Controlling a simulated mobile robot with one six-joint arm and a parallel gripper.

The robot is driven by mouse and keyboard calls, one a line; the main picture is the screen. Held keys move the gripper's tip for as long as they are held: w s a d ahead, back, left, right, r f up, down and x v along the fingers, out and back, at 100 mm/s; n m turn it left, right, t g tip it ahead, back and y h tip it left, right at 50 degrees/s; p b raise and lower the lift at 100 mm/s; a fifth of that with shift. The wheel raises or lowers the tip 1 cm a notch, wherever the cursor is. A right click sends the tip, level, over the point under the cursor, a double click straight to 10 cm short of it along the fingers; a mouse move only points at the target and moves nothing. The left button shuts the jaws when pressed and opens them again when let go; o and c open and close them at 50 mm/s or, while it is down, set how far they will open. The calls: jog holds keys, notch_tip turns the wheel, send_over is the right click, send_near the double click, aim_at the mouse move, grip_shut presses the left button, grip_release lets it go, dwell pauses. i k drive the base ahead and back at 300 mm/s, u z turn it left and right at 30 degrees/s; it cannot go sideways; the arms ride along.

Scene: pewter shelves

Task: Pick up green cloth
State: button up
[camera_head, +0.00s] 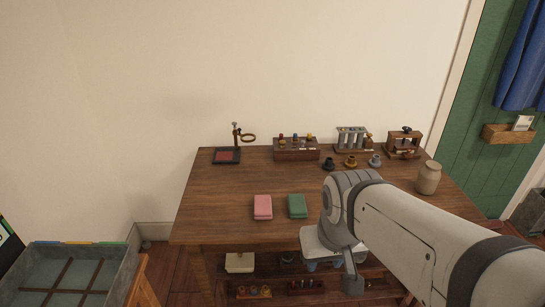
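A folded green cloth (297,206) lies flat on the wooden table (220,225), near its front edge. A folded pink cloth (263,207) lies just to its left, with a small gap between them. My arm reaches in from the lower right, and its wrist part is just right of the green cloth. My gripper's fingers cannot be made out; the arm's end points down in front of the table edge. The green cloth is uncovered and nothing is seen holding it.
Along the table's back stand a ring stand (228,154), a wooden rack (296,149), a tube rack (352,140) and a wooden press-like item (404,144). Small dark pots (329,164) sit before them. A jar (428,178) stands right. The left tabletop is clear.

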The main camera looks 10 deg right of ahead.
aim_at(297, 207)
jog(key=z, duration=0.05)
jog(key=i, duration=1)
jog(key=z, duration=0.15)
